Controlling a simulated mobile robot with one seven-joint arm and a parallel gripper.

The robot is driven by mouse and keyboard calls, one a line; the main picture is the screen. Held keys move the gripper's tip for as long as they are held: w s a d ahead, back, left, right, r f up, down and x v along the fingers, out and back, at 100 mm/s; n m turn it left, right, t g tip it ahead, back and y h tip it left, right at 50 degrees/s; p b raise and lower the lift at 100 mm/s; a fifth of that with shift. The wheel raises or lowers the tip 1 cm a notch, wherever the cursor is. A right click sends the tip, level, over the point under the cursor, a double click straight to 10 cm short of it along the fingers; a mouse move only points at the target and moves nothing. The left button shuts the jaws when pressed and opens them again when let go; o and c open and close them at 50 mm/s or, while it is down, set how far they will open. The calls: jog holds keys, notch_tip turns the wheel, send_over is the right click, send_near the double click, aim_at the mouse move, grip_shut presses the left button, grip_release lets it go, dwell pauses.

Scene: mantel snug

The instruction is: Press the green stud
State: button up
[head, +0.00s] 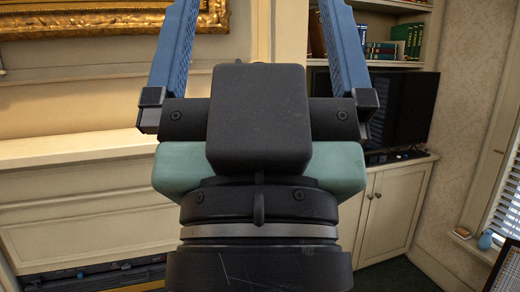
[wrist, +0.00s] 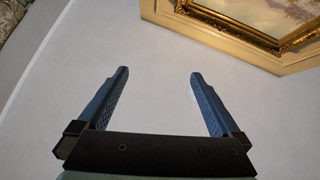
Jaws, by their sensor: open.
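My gripper (head: 258,12) fills the middle of the head view, with its two blue fingers pointing up and spread wide apart. It also shows in the wrist view (wrist: 158,74), open, with nothing between the fingers. I see no green stud in either view. The teal-green block in the head view is part of my own gripper body. My gripper and wrist hide the middle of the head view. Behind the fingers in the wrist view is a plain pale surface (wrist: 150,35).
A gold picture frame (head: 110,20) hangs at upper left; a gold-framed picture (wrist: 270,22) shows in the wrist view. At right are bookshelves with books (head: 405,40), a dark television (head: 408,105), a cabinet (head: 392,205) and a window (head: 505,205) with blinds.

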grip_shut()
dwell(0.3)
dwell(1.3)
